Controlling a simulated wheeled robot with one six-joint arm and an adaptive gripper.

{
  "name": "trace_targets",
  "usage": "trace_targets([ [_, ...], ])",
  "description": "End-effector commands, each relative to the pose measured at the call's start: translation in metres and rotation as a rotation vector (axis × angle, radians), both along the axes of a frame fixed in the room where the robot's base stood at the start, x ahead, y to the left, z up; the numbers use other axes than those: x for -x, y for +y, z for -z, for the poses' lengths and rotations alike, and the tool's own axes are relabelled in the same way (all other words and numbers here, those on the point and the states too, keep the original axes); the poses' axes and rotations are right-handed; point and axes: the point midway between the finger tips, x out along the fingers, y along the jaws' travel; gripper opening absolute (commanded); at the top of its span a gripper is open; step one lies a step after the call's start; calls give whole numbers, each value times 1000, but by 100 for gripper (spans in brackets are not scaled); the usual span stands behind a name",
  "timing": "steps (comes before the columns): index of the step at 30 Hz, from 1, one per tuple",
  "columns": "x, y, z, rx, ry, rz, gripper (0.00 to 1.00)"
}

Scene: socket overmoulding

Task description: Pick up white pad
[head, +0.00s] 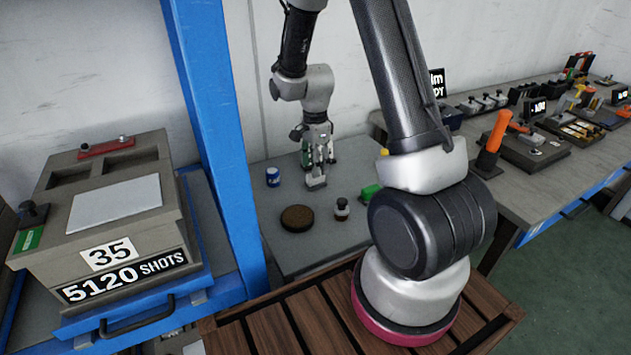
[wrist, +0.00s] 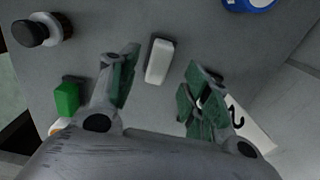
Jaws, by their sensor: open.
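The white pad (wrist: 159,61), a small pale block with rounded edges, lies on the grey table top (wrist: 90,20). In the wrist view it shows in the gap between my two fingers. My gripper (wrist: 162,68) is open, with green-faced fingers on either side of the pad and nothing held. In the head view, my gripper (head: 318,160) points down just above the pad (head: 316,181), whose upper part is partly hidden by the fingers. I cannot tell the exact height between fingertips and pad.
A blue and white can (head: 273,177) stands left of the pad. A brown round disc (head: 297,218), a dark-topped bottle (head: 342,208) and a green block (head: 370,191) are nearer. A white card with a black mark (wrist: 248,128) lies beside the right finger. A blue post (head: 215,130) stands left.

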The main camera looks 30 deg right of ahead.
Motion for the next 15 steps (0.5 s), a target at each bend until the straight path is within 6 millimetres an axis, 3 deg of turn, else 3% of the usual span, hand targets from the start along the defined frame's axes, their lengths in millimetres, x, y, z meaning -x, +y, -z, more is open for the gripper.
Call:
trace_targets([
  [8,1,0,42,0,2,-2,48],
  [15,1,0,47,0,0,-2,48],
])
